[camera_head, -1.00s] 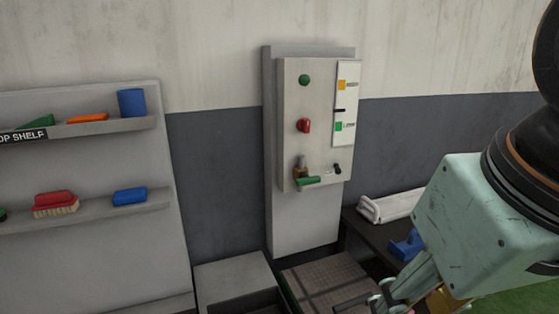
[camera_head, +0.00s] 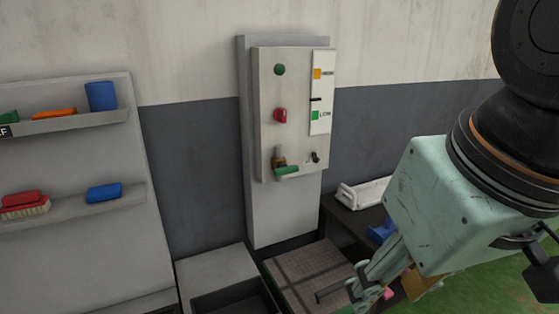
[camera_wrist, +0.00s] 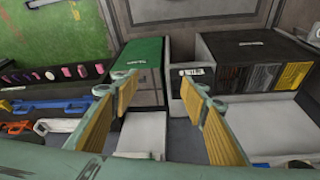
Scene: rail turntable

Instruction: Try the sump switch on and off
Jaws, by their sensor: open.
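A pale control panel (camera_head: 295,110) hangs on a grey backboard on the wall. It has a round green button (camera_head: 279,69), a red knob (camera_head: 280,115), a brass-and-green lever (camera_head: 285,166) and a small dark toggle switch (camera_head: 315,157). Its labels are too small to read, so I cannot tell which control is the sump switch. My gripper (camera_wrist: 157,85) is open and empty in the wrist view, its yellow-padded fingers spread apart. In the head view it is low at the right, partly cut off, well apart from the panel.
A shelf unit (camera_head: 70,215) with brushes and blocks stands at the left. Below the panel are a grey box (camera_head: 210,265) and a gridded surface (camera_head: 305,270). The wrist view shows a green box (camera_wrist: 140,70), a dark box (camera_wrist: 255,65) and tools at the left.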

